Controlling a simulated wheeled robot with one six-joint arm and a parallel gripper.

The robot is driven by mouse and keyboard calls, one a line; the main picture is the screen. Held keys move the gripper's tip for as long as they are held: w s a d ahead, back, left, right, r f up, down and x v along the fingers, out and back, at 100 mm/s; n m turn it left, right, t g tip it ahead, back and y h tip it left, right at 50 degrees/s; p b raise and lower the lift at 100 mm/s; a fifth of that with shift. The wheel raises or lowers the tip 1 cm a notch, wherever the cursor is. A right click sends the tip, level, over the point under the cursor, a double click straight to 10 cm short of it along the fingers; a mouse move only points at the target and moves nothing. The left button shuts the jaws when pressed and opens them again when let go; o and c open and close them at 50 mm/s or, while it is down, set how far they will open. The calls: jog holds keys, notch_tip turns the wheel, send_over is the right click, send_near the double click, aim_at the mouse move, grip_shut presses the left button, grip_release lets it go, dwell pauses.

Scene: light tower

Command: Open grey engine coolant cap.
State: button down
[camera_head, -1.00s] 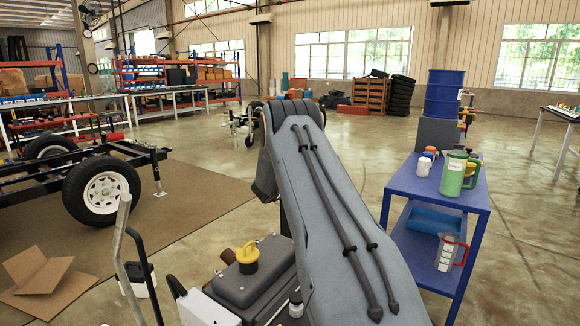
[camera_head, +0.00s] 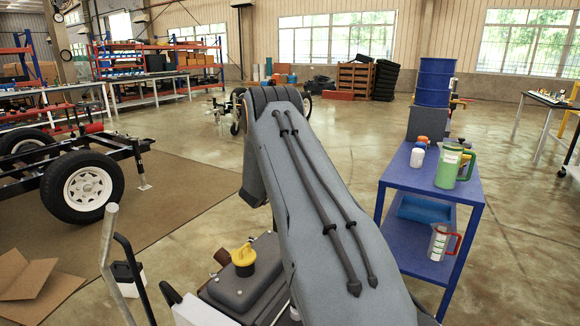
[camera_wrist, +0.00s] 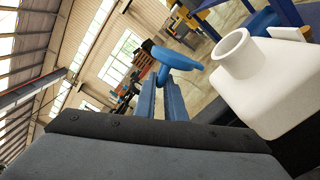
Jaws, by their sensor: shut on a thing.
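In the wrist view, my gripper (camera_wrist: 161,76) is shut on a blue cap (camera_wrist: 174,57), held at the fingertips. The cap looks blue, not grey. A white tank (camera_wrist: 265,85) with a bare, open round neck stands to the right of the fingers. The cap is apart from the neck. In the head view my arm hides the gripper and the held cap. A grey engine cover (camera_head: 255,272) with a yellow cap (camera_head: 244,260) sits at the lower middle. I see no grey cap in either view.
A blue cart (camera_head: 420,185) on the right carries a green jug (camera_head: 447,167) and small bottles. A clear jug with a red handle (camera_head: 440,242) is on its lower shelf.

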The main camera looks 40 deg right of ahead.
jog(key=shift+d+r, duration=0.2)
jog(key=shift+d, duration=0.05)
jog(key=c, duration=1.9)
grip_release()
jog(key=shift+s+d+f, duration=0.1)
jog(key=shift+o, duration=0.2)
jog(key=shift+a, duration=0.4)
jog(key=v, duration=0.7)
jog(key=shift+a, duration=0.3)
